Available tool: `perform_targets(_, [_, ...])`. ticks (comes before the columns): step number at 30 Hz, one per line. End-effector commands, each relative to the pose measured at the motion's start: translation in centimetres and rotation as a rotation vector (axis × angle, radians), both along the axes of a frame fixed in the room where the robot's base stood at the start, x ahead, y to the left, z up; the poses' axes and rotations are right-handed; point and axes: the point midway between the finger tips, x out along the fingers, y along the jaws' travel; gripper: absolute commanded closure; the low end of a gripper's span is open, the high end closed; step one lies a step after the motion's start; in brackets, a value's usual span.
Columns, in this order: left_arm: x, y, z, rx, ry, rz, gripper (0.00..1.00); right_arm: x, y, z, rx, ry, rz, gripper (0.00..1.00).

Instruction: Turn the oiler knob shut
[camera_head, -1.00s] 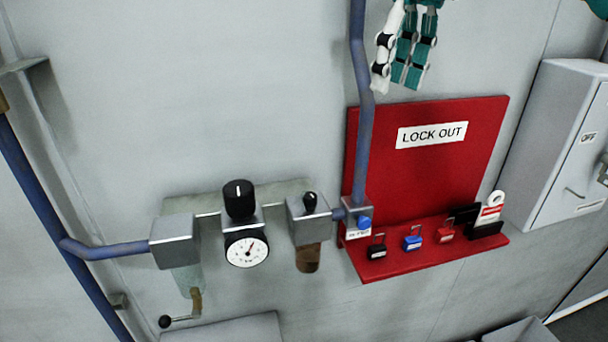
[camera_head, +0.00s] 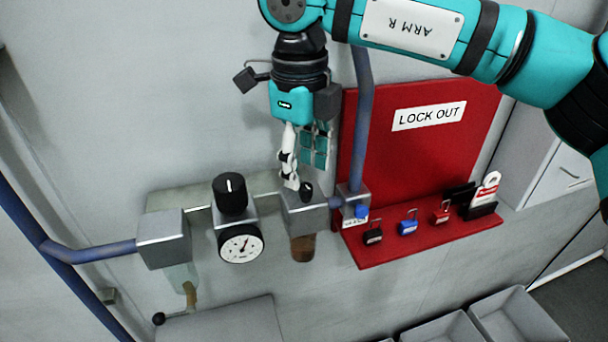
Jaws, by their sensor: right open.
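The oiler (camera_head: 305,213) is a grey metal block with an amber bowl (camera_head: 303,248) below it, at the right end of the air unit on the wall. Its small black knob (camera_head: 306,190) stands on top. My right gripper (camera_head: 305,180) comes down from above, its fingers pointing at the knob. It is open. A white finger is just left of the knob and teal fingers are above and behind it; I cannot tell whether they touch it. My left gripper is not in view.
A larger black regulator knob (camera_head: 230,194) and a gauge (camera_head: 241,244) sit to the left. A blue pipe (camera_head: 362,130) rises right of the oiler. The red lockout board (camera_head: 430,170) holds several padlocks. Grey bins (camera_head: 515,320) are at the lower right.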

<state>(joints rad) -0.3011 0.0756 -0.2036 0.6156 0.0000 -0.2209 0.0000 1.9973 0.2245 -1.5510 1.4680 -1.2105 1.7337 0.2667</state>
Motion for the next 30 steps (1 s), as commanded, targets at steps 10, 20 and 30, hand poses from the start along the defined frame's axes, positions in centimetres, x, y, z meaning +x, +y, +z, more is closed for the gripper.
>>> perform_targets(10, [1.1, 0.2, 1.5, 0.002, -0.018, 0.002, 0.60, 0.1, -0.1, -3.9, 0.000, 0.000, 0.000, 0.56])
perform_targets(20, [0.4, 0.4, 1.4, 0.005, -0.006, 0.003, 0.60, 0.1, -0.1, -4.1, 0.001, -0.001, 0.000, 0.60])
perform_targets(30, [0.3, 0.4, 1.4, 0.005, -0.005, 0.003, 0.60, 0.2, -0.1, -4.1, 0.000, -0.001, 0.000, 1.00])
